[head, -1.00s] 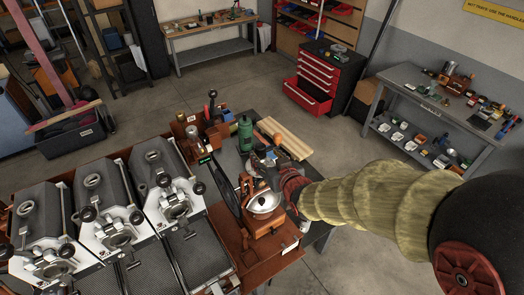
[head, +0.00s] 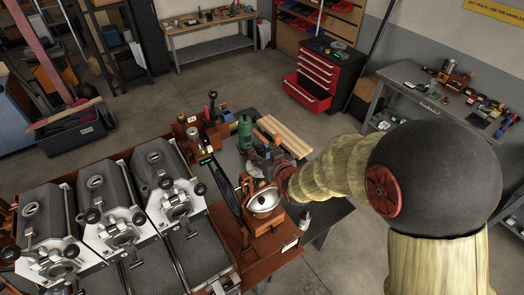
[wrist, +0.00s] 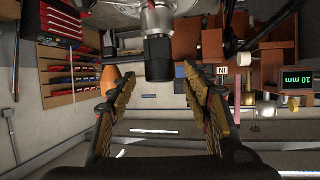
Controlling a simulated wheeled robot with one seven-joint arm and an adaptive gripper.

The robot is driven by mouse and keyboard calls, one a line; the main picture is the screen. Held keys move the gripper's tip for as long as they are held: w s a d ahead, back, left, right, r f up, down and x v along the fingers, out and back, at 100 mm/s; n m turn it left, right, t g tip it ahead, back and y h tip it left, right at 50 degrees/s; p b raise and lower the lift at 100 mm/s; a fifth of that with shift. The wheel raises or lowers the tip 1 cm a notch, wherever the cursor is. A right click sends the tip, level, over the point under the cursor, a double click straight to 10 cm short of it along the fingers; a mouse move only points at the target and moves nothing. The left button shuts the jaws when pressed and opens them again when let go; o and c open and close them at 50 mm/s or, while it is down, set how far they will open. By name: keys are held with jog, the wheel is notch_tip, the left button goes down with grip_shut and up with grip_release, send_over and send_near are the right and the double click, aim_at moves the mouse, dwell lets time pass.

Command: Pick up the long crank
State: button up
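My gripper (wrist: 150,78) is open in the wrist view, with its two ribbed fingers apart. A metal shaft with a black cylindrical end (wrist: 158,58) shows between and beyond the fingertips. I cannot tell whether it is part of the long crank, and no other thing is clearly the crank. No held object shows between the fingers.
Several grey roaster units (head: 105,205) fill the left of the bench. A red tool cabinet (head: 318,75) stands behind, with open floor between.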

jog(key=shift+c, duration=1.2)
grip_shut()
jog(key=shift+r, duration=0.1)
